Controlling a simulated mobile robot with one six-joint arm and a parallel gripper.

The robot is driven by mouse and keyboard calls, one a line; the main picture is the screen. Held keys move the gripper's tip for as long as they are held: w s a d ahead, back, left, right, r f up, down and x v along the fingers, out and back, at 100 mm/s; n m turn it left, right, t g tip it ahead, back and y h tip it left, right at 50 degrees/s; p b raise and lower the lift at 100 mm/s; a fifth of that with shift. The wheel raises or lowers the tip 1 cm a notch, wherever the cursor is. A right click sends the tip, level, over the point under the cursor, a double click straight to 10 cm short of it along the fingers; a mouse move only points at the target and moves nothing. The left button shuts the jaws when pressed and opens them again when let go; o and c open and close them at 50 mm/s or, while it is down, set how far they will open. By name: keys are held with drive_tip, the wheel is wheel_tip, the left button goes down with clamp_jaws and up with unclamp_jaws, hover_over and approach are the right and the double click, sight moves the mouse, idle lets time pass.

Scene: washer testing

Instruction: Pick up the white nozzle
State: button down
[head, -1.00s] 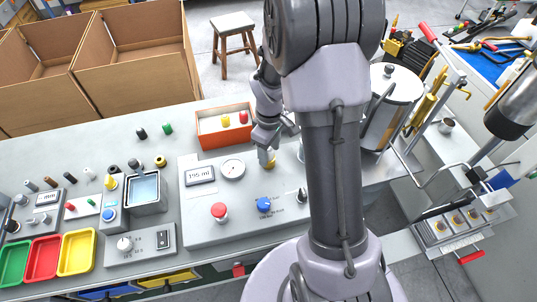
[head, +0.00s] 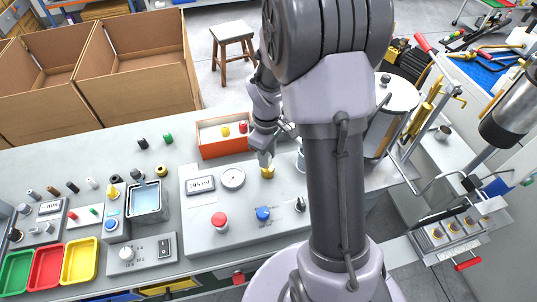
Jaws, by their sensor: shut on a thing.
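My gripper (head: 265,152) is at the back of the grey test panel, just above a brass fitting (head: 267,172). It is shut on a small pale piece (head: 265,160), which looks to be the white nozzle. The fingers hide most of it. I cannot tell whether it still touches the brass fitting or is just clear of it. A separate small white cylinder (head: 92,183) stands in a row of dark and brown ones at the left.
A round gauge (head: 232,178), a display and knobs are on the panel. Black and green nozzles (head: 168,139) stand at the back left. A metal pot (head: 390,110) stands to the right.

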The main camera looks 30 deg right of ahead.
drive_tip(key=s+a+r+p, duration=0.4)
drive_tip(key=s+a, duration=0.5)
drive_tip(key=a, duration=0.2)
drive_tip(key=shift+s+a+r, duration=0.15)
drive_tip(key=shift+a, duration=0.25)
